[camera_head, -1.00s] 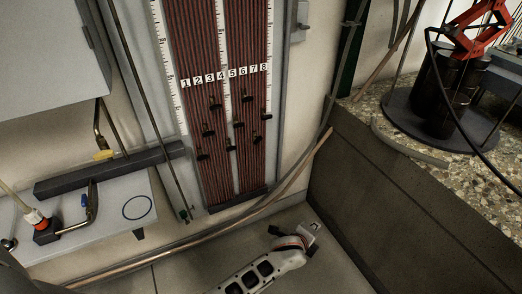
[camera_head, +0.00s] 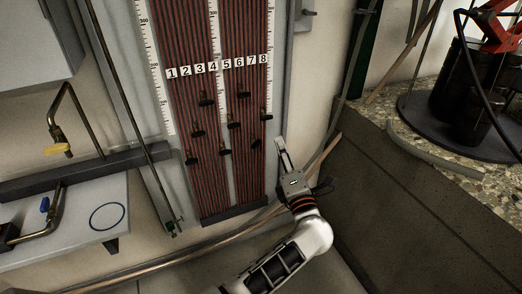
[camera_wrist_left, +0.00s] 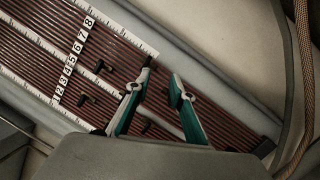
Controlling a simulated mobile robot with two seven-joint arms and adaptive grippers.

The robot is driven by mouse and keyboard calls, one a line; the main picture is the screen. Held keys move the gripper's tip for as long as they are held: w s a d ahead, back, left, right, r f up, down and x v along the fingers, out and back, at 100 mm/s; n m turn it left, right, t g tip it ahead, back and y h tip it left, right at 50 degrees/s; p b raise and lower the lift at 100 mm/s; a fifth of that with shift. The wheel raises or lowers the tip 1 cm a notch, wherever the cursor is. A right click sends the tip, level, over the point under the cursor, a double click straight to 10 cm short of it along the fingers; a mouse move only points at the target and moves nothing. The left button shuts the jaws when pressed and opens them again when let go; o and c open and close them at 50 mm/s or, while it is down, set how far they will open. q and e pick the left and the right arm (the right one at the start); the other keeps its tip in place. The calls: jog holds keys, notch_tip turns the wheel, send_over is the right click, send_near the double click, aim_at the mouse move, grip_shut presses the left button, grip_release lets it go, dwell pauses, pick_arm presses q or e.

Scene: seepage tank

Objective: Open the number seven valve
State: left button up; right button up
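The board of red-brown tubes carries labels 1 to 8 (camera_head: 218,66) with black valve handles below. The number seven valve (camera_head: 256,140) is the low handle on the right side, a little below and left of the number eight handle (camera_head: 267,117). My left gripper (camera_head: 283,148) is just right of the number seven valve at the board's edge, fingers pointing up. In the left wrist view my left gripper (camera_wrist_left: 157,98) has its two teal fingers apart in front of the board. A handle shows by its left fingertip; which handle is unclear. My right gripper is out of view.
A grey frame and white wall border the board on the right. A dark-sided bed with pebbles (camera_head: 400,115) stands further right. A hose (camera_head: 250,222) runs across below the board. At left are a pale shelf (camera_head: 100,215) and a yellow-handled tap (camera_head: 57,148).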

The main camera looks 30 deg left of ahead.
aim_at(257, 145)
pick_arm(q)
jog(key=a+f+n+g, duration=0.1)
jog(key=a+n, duration=0.1)
jog(key=w+a+f+n+g+b, duration=0.1)
jog(key=a+f+n, duration=0.1)
jog(key=a, duration=0.1)
jog(key=w+a+f+n+g+y+b, duration=0.1)
jog(key=a+n+g, duration=0.1)
jog(key=a, duration=0.1)
jog(key=shift+a+f, duration=0.2)
jog(key=shift+f, duration=0.2)
jog(key=shift+w+a+r, duration=0.15)
jog(key=shift+w+a, duration=0.35)
jog(key=shift+a, duration=0.05)
grip_shut()
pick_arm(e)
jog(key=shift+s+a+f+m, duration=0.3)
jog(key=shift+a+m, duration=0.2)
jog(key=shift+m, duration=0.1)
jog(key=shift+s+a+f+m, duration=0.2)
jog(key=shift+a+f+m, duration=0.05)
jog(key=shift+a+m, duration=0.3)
